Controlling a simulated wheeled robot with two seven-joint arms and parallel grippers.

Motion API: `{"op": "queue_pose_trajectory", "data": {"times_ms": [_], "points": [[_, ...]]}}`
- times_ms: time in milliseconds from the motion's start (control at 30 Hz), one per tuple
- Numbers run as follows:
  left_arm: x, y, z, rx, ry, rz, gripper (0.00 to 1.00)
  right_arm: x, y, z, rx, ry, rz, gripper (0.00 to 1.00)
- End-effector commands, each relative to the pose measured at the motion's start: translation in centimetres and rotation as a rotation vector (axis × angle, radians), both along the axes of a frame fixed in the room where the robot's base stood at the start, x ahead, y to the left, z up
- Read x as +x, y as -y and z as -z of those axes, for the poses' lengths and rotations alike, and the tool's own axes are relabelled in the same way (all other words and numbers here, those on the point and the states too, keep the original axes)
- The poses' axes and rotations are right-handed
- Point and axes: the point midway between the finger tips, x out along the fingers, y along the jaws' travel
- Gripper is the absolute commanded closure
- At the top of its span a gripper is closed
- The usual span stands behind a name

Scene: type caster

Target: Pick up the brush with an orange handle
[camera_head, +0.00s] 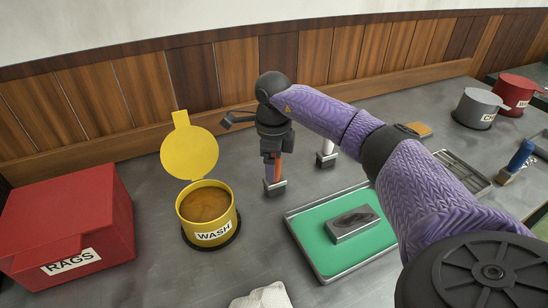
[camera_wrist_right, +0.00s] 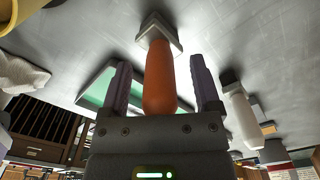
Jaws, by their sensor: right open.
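The brush with an orange handle (camera_head: 278,168) stands upright on the grey bench, its handle up and its pale-edged head (camera_head: 275,188) down. In the right wrist view the orange handle (camera_wrist_right: 159,85) lies between the two fingers of my right gripper (camera_wrist_right: 160,64), with a gap on both sides. In the head view my right gripper (camera_head: 271,156) is above the brush, pointing down, and hides the upper handle. It is open and holds nothing. My left gripper is not in view.
A white-handled brush (camera_head: 326,155) stands close to the right. A yellow WASH pot (camera_head: 209,228) with raised lid stands left. A green tray (camera_head: 315,245) holding a grey block is in front. A red RAGS box (camera_head: 68,222) is far left. A wooden wall (camera_head: 220,75) runs behind.

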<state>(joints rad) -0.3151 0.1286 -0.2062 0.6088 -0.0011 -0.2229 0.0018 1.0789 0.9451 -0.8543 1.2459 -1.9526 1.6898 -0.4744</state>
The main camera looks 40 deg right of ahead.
Motion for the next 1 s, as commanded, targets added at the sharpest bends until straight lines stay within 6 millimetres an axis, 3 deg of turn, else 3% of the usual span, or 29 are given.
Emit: {"op": "queue_pose_trajectory", "data": {"times_ms": [100,133,500,833,1000], "points": [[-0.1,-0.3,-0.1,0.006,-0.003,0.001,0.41,0.0,0.0,-0.2,0.0,0.001,0.0,0.2],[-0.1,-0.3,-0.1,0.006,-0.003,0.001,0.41,0.0,0.0,-0.2,0.0,0.001,0.0,0.24],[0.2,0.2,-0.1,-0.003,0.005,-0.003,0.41,0.0,0.0,-0.2,0.001,0.001,0.0,1.0],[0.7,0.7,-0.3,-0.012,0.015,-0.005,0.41,0.0,0.0,-0.7,0.0,0.002,0.0,1.0],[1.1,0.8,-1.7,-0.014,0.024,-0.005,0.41,0.1,0.0,-5.2,0.001,0.007,0.0,1.0]]}}
